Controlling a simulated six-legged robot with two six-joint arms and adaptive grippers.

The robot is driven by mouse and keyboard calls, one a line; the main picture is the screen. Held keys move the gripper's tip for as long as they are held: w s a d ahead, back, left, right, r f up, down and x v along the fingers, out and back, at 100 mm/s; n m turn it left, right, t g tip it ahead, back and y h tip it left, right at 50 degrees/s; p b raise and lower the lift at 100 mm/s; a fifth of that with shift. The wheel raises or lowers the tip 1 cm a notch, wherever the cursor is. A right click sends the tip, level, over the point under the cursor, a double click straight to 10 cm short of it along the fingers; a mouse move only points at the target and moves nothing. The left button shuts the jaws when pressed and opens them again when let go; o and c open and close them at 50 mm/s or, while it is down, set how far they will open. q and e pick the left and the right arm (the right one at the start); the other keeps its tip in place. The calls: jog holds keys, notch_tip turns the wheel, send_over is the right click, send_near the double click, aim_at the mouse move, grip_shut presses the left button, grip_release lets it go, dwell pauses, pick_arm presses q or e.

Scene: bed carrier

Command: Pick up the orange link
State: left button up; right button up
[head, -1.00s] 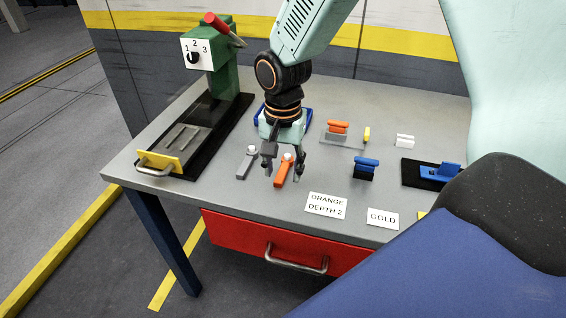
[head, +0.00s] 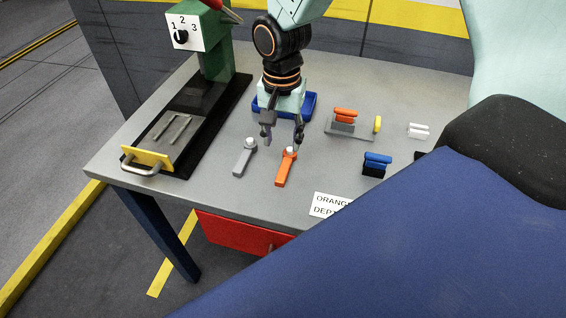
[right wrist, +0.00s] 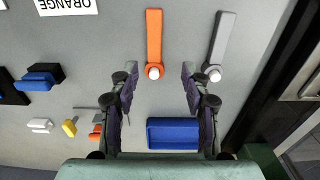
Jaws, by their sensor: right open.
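The orange link (head: 286,168) lies flat on the grey table, a short bar with a white round knob at its far end. A grey link (head: 244,158) of similar shape lies to its left. My right gripper (head: 283,143) is open and empty, with its fingers at the knob end of the orange link. In the right wrist view, the orange link (right wrist: 154,40) lies beyond and between the lines of the open fingers (right wrist: 157,75), nearer the left one. The grey link (right wrist: 220,45) is beyond the right finger. My left gripper is not in view.
A blue tray (head: 309,103) sits behind the gripper. A green press (head: 216,55) with a dial and a yellow-fronted slide (head: 147,157) stands left. Orange, yellow, white and blue pieces stand right. A label (head: 328,205) lies in front.

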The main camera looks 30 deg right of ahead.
aim_at(285, 165)
jog(key=f, duration=0.4)
jog(key=s+f, duration=0.1)
jog(key=f, duration=0.2)
jog(key=shift+b, duration=0.4)
jog(key=shift+s+d, duration=0.1)
jog(key=shift+s, duration=0.1)
jog(key=shift+w+f, duration=0.1)
jog(key=shift+w, duration=0.1)
jog(key=c, duration=0.6)
jog(key=shift+s, duration=0.1)
grip_shut()
